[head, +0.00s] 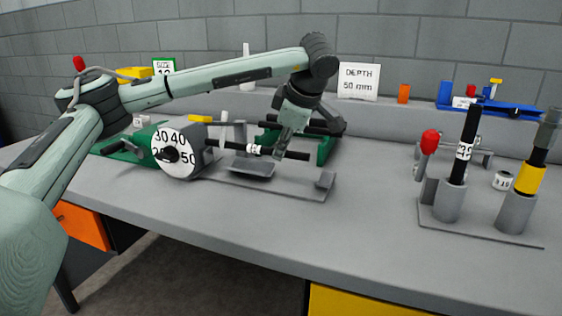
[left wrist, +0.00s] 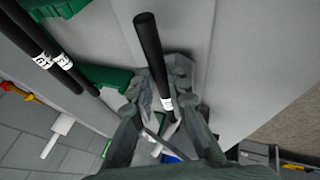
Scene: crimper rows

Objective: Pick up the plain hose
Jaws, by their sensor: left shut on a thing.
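A black hose (head: 295,156) with a white label and no visible end fitting lies roughly level in front of the green rack (head: 325,150). My left gripper (head: 279,151) comes down from above and is shut on this hose near its label. In the left wrist view the hose (left wrist: 149,45) runs between the two fingers (left wrist: 160,100), with its bare end sticking out past them. I cannot tell whether the hose touches the grey support (head: 252,168) under it. Two more black hoses (left wrist: 68,78) with white labels lie by the green rack in the left wrist view. My right gripper is not in view.
A crimping machine with a numbered dial (head: 176,152) stands left of the hose. At the right, a stand (head: 447,203) holds a black labelled hose (head: 467,140) and one with a yellow band (head: 530,179) upright. A "DEPTH 50 mm" sign (head: 358,81) stands behind. The front middle bench is clear.

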